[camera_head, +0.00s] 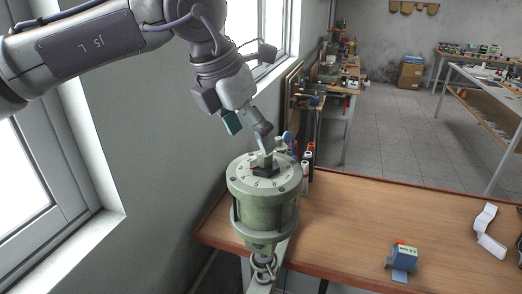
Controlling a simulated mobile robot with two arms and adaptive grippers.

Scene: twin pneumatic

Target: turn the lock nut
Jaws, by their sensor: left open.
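The lock nut (265,171) is a small dark piece at the centre of the green cylindrical device's numbered top (250,181). A pale green block or stem stands at the middle of that top. My left gripper (248,132) is open just above the device, its fingers pointing down. One fingertip is close to the central stem; I cannot tell if it touches. The other finger is further left and clear of the top. The fingertip partly hides the far side of the centre. My right gripper is not in view.
A wooden table (350,225) stands beside the device. Small bottles (307,170) stand just behind the device. The wall and window are close on the left. The middle of the table is clear.

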